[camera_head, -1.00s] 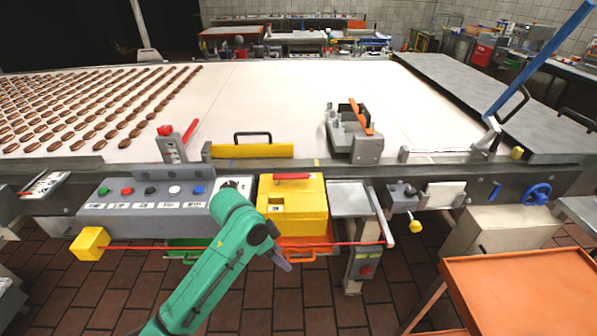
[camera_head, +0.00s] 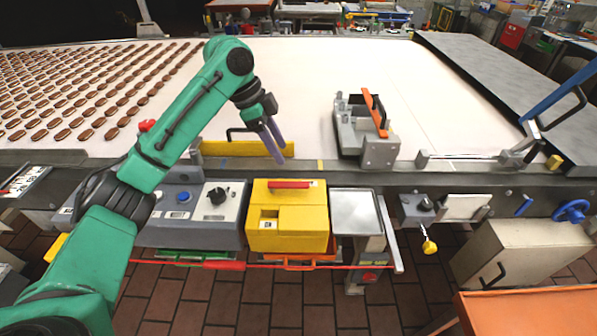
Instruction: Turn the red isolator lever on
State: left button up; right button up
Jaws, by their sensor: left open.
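A red lever (camera_head: 289,184) lies crosswise on top of a yellow box (camera_head: 288,230) on the front of the conveyor frame. I take it for the isolator lever; its on or off marking cannot be read. My left gripper (camera_head: 276,154) is open and empty, its grey-purple fingers pointing down. In the picture it is above and slightly left of the red lever, over the yellow guard strip (camera_head: 222,149), apart from the lever. My right gripper is not in view.
A grey control panel (camera_head: 232,232) with a black knob (camera_head: 217,196) stands left of the box. A metal tray (camera_head: 356,212) is on its right. A red cord with a red grip (camera_head: 224,265) runs below. A grey fixture (camera_head: 375,140) stands on the belt behind.

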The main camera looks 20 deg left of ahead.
pick_arm(q)
send_near(301, 184)
jog(key=shift+s+d+f+p, duration=0.2)
jog(key=shift+s+f+p, duration=0.15)
jog(key=shift+f, duration=0.15)
jog(key=x, duration=0.3)
jog(key=w+x, duration=0.1)
jog(key=x, duration=0.2)
jog(key=shift+w+a+r, duration=0.1)
jog(key=shift+a, duration=0.05)
jog(key=shift+f+p, duration=0.2)
jog(key=shift+p, duration=0.1)
jog(key=shift+c, duration=0.3)
grip_shut()
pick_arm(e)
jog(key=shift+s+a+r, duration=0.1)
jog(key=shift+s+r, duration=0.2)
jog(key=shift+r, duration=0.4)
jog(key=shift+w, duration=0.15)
